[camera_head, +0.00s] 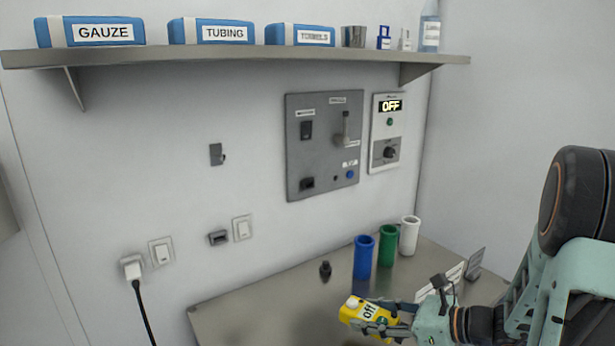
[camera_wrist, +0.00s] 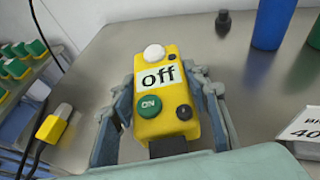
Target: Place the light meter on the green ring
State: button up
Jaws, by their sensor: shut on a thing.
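The light meter (camera_head: 357,308) is a yellow box with a white dome, a label reading "off", a green ON button and a black knob. It also shows in the wrist view (camera_wrist: 158,100). My gripper (camera_head: 380,318) is shut on its sides, one finger on each side, and holds it over the steel table. In the wrist view, my gripper (camera_wrist: 165,98) has the dome end pointing away. I cannot make out a green ring on the table in either view; a green cup (camera_head: 387,246) stands at the back.
A blue cup (camera_head: 363,258) and a white cup (camera_head: 409,236) flank the green one. A small black knob-like object (camera_head: 325,270) stands left of them. Label cards (camera_head: 474,264) stand at right. A yellow plug-like object (camera_wrist: 56,122) is at the wrist view's left. The steel table (camera_head: 260,312) is bare at left.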

aim_at(371, 313)
notch_tip(371, 313, up, 10)
jog(key=p, duration=1.4)
jog(key=shift+s, duration=0.1)
jog(key=shift+f, duration=0.1)
